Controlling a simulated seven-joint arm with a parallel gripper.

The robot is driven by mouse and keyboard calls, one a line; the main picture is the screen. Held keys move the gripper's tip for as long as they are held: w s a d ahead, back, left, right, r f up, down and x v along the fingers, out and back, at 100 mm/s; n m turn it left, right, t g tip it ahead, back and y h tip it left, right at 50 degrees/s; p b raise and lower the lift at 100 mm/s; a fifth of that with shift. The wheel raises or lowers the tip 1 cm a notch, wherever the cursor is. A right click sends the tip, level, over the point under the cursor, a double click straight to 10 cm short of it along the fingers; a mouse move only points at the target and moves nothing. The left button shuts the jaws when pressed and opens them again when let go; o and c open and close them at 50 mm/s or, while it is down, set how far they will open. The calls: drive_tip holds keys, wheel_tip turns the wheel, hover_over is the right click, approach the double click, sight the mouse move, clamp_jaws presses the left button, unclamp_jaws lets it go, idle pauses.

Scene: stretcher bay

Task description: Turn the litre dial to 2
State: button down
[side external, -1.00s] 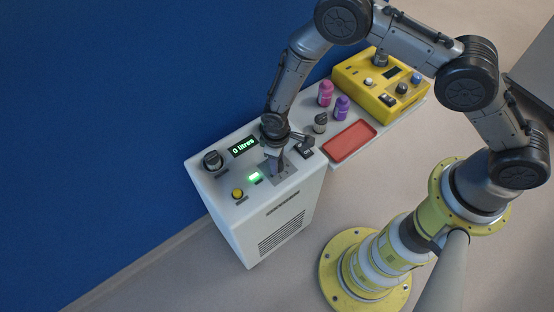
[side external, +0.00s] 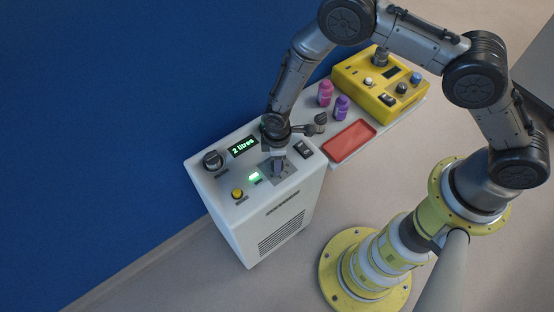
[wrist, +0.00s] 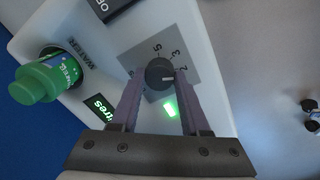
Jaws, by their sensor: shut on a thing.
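The litre dial (wrist: 160,73) is a small dark round knob with a light pointer line, on a grey square plate with printed numbers. In the wrist view its pointer line faces toward the 2. My gripper (wrist: 159,84) is shut on the dial, with one finger at each side. In the side view my gripper (side external: 278,165) reaches straight down onto the plate (side external: 288,172) and hides most of the dial. The display (side external: 243,147) on the white machine reads "2 litres" in green.
The white machine (side external: 270,225) also carries a green light (side external: 254,176), a yellow button (side external: 237,193), a black knob (side external: 212,160) and a rocker switch (side external: 304,149). A green bottle (wrist: 45,80) sits by the WATER label. Purple bottles, a red tray (side external: 350,142) and a yellow box (side external: 378,84) stand right.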

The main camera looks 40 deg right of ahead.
drive_tip(key=shift+c, duration=1.9)
unclamp_jaws()
wheel_tip(320, 180, up, 14)
drive_tip(key=shift+s+a, duration=0.15)
drive_tip(key=shift+s, duration=0.15)
drive_tip(key=shift+f, duration=0.1)
